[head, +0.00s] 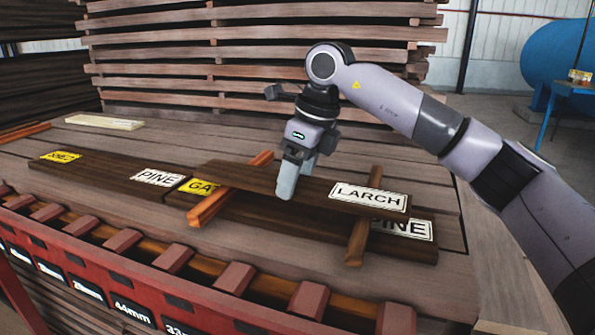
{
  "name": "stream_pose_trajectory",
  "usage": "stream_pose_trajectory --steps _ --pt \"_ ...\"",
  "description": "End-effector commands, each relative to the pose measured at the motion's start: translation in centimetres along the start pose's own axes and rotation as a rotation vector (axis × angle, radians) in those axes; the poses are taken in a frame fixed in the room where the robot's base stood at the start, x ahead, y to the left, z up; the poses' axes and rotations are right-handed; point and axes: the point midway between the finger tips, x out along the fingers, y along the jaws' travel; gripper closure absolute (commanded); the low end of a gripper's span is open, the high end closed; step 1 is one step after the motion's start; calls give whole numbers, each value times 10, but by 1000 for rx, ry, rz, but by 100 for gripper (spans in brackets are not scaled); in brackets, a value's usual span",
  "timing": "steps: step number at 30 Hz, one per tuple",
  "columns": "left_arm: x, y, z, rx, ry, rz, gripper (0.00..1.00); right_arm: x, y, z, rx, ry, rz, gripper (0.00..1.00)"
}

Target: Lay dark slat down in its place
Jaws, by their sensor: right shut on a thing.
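A dark slat with a white LARCH label (325,196) lies across an orange stick (212,205) and a brown stick (357,245). My right gripper (287,185) points down and is shut on this slat near its middle. I cannot tell whether the slat touches both sticks or hangs just above them. Below the sticks are dark slats, one with a white PINE label (160,177) and a yellow label at the left, and one with a yellow GA label and a partly hidden PINE label (405,228). My left gripper is not in view.
A stack of boards on spacers (150,60) stands behind. A pale slat (105,122) and another orange stick (22,132) lie at the back left. A red rack (120,270) with thickness labels runs along the front. A blue tank (552,55) is far right.

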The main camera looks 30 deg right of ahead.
Motion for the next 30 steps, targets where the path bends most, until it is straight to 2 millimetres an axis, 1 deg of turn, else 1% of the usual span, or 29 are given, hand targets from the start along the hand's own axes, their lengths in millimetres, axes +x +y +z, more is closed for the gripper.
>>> stream_pose_trajectory --steps 7,8,9,10,17,20,23,25,30 --pt "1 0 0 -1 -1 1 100 3 0 -1 0 -4 -1 100" --pt "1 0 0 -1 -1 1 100 5 0 -1 1 0 0 22" --pt "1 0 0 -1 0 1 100 5 0 -1 1 0 0 9" --pt "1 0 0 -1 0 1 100 5 0 -1 1 0 0 0" --pt "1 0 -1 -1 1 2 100 4 0 -1 0 -1 0 0" --pt "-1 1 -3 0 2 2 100 -2 0 1 0 -2 0 0" --pt "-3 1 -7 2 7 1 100 -14 0 3 0 -4 -1 0" --pt "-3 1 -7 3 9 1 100 -27 0 3 1 -4 -1 0" --pt "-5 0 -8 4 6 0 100 -67 0 3 1 -4 -1 0"
